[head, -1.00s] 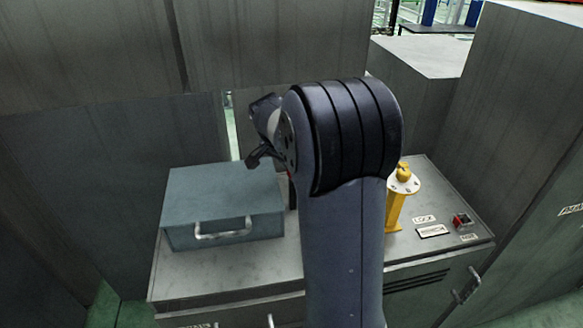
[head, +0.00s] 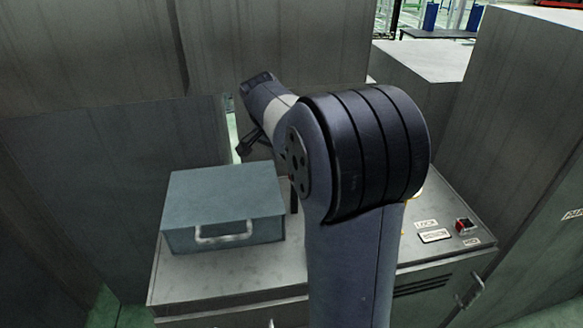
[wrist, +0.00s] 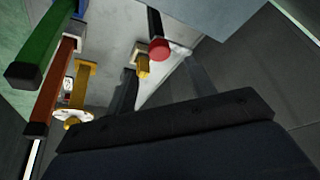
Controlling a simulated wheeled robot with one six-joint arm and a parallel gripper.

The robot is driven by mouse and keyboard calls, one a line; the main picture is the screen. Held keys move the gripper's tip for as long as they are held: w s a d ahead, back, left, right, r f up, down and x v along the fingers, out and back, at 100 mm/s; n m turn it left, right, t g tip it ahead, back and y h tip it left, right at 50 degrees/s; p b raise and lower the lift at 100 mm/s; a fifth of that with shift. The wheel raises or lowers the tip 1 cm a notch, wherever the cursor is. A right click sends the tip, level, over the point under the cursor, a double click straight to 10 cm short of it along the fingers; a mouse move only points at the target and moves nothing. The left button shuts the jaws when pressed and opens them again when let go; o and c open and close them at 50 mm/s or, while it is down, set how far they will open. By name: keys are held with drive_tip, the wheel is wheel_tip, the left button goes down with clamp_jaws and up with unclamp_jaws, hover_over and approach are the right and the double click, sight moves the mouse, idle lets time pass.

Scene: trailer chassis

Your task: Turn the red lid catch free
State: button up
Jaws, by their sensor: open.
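A blue-grey box (head: 222,212) with a front handle sits on the left of the grey cabinet top. In the wrist view a round red piece (wrist: 159,49) on a dark bar lies close to the box's edge; it looks like the lid catch, but I cannot be sure. My gripper (head: 248,143) is behind the box's right side, partly hidden by my arm. In the wrist view my open gripper (wrist: 160,66) points toward the red piece, apart from it, with nothing held. A red bar with a black end (wrist: 56,75) is farther left.
In the wrist view a green bar (wrist: 41,45) and a yellow post (wrist: 82,85) stand at left. A short yellow piece (wrist: 143,65) is near the red piece. A red switch (head: 464,225) is on the cabinet's right. Tall grey panels (head: 90,190) close off the back and left.

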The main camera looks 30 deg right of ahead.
drive_tip(key=shift+v, duration=2.35)
drive_tip(key=p+x, duration=0.1)
drive_tip(key=x, duration=1)
drive_tip(key=shift+f, duration=0.1)
drive_tip(key=shift+r+n, duration=0.25)
drive_tip(key=shift+n, duration=0.05)
drive_tip(key=shift+s+n+p, duration=0.15)
drive_tip(key=shift+n+p, duration=0.25)
drive_tip(key=shift+p, duration=0.15)
drive_tip(key=shift+f, duration=0.1)
drive_tip(key=shift+f+b, duration=0.1)
drive_tip(key=shift+b, duration=0.2)
